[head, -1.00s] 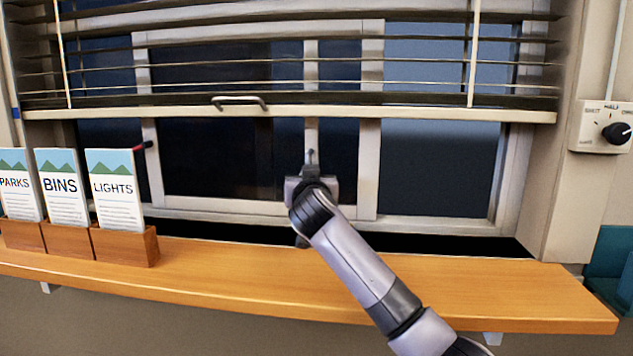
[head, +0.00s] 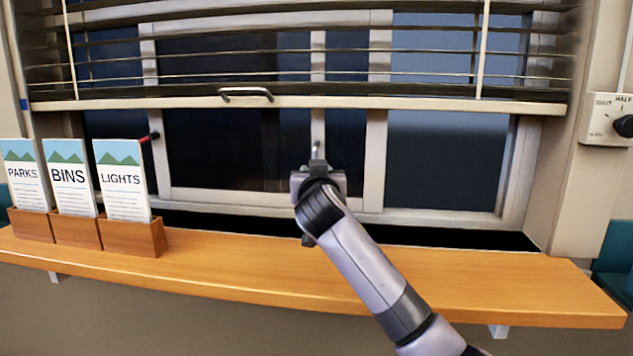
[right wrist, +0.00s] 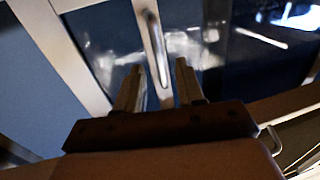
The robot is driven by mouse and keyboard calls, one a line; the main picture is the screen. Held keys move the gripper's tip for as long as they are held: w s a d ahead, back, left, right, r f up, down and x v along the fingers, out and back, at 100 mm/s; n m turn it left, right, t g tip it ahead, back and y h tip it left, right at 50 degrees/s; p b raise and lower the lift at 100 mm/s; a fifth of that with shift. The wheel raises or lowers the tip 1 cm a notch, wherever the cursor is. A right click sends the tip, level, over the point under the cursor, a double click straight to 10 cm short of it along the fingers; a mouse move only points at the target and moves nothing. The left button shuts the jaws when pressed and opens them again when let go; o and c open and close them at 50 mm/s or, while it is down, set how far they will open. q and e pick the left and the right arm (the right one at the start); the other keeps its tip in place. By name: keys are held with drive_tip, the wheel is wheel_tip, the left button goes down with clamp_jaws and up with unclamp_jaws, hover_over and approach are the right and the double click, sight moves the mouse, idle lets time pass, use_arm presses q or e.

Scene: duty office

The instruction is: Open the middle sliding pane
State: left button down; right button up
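The middle sliding pane (head: 235,150) is dark glass in a pale frame, below the half-raised blind. Its right upright (head: 318,128) carries a slim vertical handle, its top just showing (head: 316,149). My right gripper (head: 318,168) is in front of this upright and hides most of the handle. In the right wrist view the two fingers (right wrist: 159,66) are spread apart, with the metal bar handle (right wrist: 154,40) in line with the gap between them. I cannot tell whether the fingertips reach around it. My left gripper is in neither view.
A wooden counter (head: 400,270) runs below the window. Leaflet holders (head: 132,236) stand at its left. The blind's bottom rail (head: 400,104) with a pull handle (head: 246,94) hangs above my gripper. A small dark, red-ended piece (head: 150,138) is at the window's left. A dial (head: 625,126) is at right.

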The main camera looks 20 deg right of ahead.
drive_tip(key=shift+b+v, duration=0.3)
drive_tip(key=shift+v, duration=2)
drive_tip(key=shift+r, duration=0.1)
